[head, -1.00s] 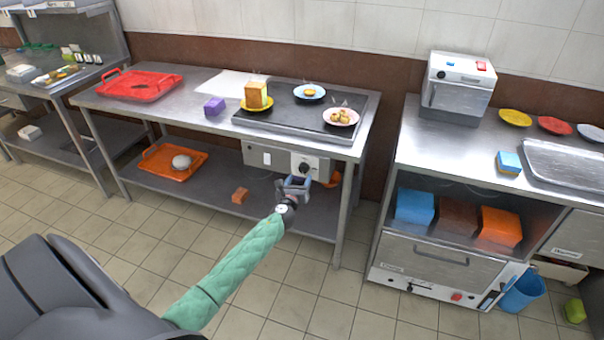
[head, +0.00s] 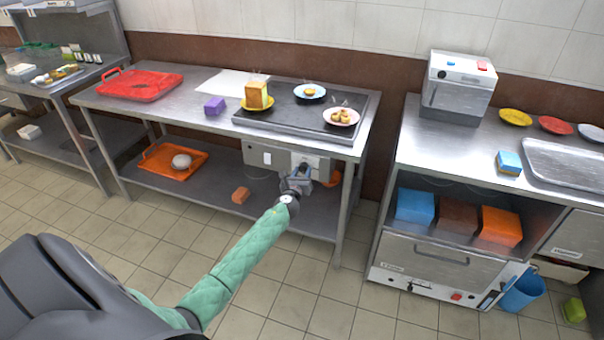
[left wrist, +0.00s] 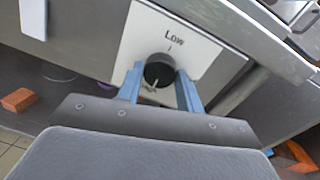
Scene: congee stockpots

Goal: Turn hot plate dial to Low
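The hot plate (head: 290,118) is set in the steel table, with its control box (head: 262,157) under the front edge. In the left wrist view the black round dial (left wrist: 159,68) sits on a white plate (left wrist: 128,52) marked "Low" above. A lower label is partly hidden, and a pale mark shows at the dial's lower side. My left gripper (left wrist: 160,78) is open, its blue fingers on either side of the dial; I cannot tell if they touch it. In the head view my left gripper (head: 298,178) covers the dial. My right gripper is not in view.
The lower shelf holds an orange tray (head: 152,168) and an orange-brown block (head: 240,195). A table leg (head: 343,215) stands right of the gripper. Floor in front is clear.

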